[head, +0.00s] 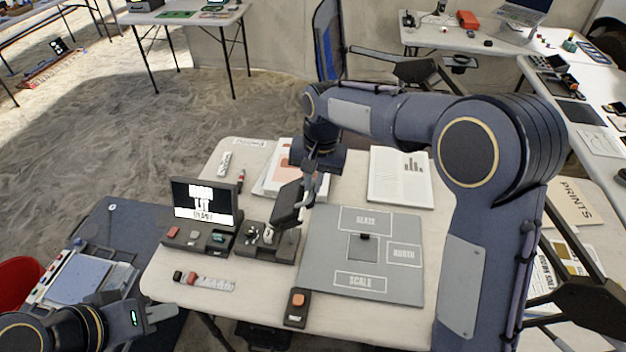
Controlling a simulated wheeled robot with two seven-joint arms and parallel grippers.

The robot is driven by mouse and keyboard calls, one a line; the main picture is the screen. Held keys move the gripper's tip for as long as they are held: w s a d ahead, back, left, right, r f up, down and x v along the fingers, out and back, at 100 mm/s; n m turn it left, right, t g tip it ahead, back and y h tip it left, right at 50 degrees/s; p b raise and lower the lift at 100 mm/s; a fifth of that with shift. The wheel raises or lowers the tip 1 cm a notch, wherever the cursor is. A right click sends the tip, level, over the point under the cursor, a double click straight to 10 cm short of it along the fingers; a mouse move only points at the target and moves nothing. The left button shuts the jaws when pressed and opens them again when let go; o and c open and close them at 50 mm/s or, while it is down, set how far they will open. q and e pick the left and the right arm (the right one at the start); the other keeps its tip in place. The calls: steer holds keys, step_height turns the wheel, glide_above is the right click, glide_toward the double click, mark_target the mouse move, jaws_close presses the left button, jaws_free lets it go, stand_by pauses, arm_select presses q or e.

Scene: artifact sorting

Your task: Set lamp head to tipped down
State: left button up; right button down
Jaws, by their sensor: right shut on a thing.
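The lamp head (286,204) is a dark, flat, tilted panel near the middle of the table, above a dark tray. A thin post shows below it. My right gripper (308,191) reaches down from above and is shut on the right edge of the lamp head. Its fingers partly cover that edge, and the exact tilt of the head is hard to judge. My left gripper (160,314) is low at the left, off the table's front left corner and away from the lamp. How far its fingers are apart is not clear.
A grey board (318,275) with labelled zones lies right of the lamp. A small lit screen (203,202) stands left of it. A dark box with an orange button (296,307) is at the front edge. An open book (401,178) and papers lie behind.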

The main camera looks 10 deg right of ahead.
arm_select(q)
steer(key=shift+c, duration=1.1)
steer(key=shift+w+d, duration=0.3)
steer(key=shift+w, duration=0.1)
steer(key=shift+c, duration=1.2)
steer(key=w+d+m, duration=0.2)
steer(key=w, duration=0.1)
steer(key=w+d+m+t+h, duration=0.1)
steer(key=w+d+m, duration=0.1)
steer(key=d, duration=0.1)
steer(key=w+d+m+h, duration=0.1)
steer(key=w+d, duration=0.1)
steer(key=w, duration=0.1)
steer(key=shift+w+d+r+m+t, duration=0.2)
steer(key=shift+w+m+t, duration=0.1)
steer(key=shift+w+m, duration=0.1)
jaws_close()
steer(key=m+t+y, duration=0.1)
steer(key=m+t, duration=0.3)
steer(key=m, duration=0.8)
glide_toward(297, 200)
steer(key=s+d+f, duration=0.2)
steer(key=d+f, duration=0.1)
steer(key=f, duration=0.1)
steer(key=s+d+f+m+t, duration=0.35)
steer(key=s+m+t, duration=0.25)
steer(key=m, duration=0.7)
steer(key=w+r, duration=0.3)
steer(key=w, duration=0.8)
steer(key=shift+r, duration=0.25)
